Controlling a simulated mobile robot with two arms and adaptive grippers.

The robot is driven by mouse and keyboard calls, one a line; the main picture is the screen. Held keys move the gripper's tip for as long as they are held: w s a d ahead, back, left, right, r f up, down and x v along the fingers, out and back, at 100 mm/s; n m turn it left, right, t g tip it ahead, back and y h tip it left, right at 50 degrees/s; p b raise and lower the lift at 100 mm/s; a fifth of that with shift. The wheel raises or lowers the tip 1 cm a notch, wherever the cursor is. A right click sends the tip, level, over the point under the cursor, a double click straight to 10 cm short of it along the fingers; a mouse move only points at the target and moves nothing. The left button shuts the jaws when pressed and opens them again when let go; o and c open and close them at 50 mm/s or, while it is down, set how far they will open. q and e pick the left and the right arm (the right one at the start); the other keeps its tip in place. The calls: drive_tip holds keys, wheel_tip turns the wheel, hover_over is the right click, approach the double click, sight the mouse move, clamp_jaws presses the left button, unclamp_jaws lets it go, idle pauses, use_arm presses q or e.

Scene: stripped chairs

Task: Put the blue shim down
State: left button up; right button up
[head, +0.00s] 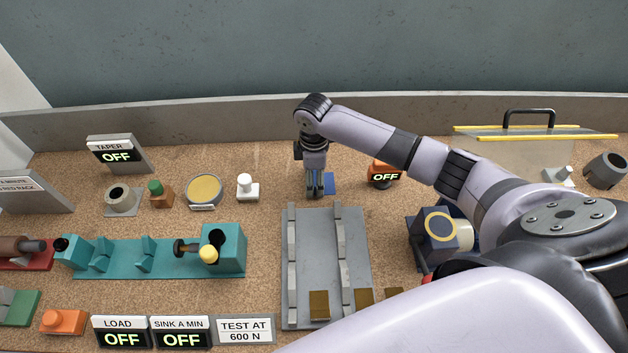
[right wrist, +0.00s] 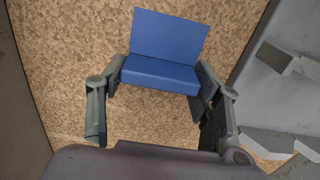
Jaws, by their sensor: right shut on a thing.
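The blue shim (head: 329,182) is at my right gripper (head: 315,190), just beyond the far end of a grey railed tray (head: 327,250). In the right wrist view the blue shim (right wrist: 162,72) sits between the two fingers of the right gripper (right wrist: 160,95), which are shut on it. Cork-coloured bench top shows around and behind it. I cannot tell whether its underside touches the bench. My left gripper is not in view.
An orange block with an OFF display (head: 384,174) stands close to the right of the shim. Brass blocks (head: 319,305) lie at the tray's near end. A white knob (head: 247,187) and a teal fixture (head: 150,258) are to the left. Bench around the gripper is mostly bare.

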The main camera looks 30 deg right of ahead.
drive_tip(key=o, duration=1)
drive_tip(key=shift+r, duration=0.25)
wheel_tip(320, 180, up, 12)
drive_tip(key=p, duration=1.3)
drive_tip(key=shift+f, duration=0.1)
